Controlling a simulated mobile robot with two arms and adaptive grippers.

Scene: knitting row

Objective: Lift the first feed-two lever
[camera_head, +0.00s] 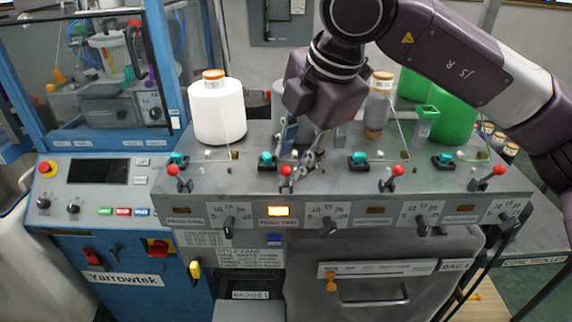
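Several feed levers with red ball knobs stand along the grey machine top. The feed-two lever (286,171) is second from the left, above a lit yellow window (278,211). Its knob stands upright in front of my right gripper (303,157). The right gripper points down from the purple wrist, just behind and slightly right of that knob. Its fingers are small and partly overlap the machine parts, so I cannot tell whether they are open or touch the lever. My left gripper is out of view.
Other red-knobbed levers stand at left (173,170) and right (397,170). A white yarn cone (217,110) stands behind left, green cones (452,118) behind right. Small teal-topped parts (267,160) line the ledge. Black dials (327,228) project from the front panel.

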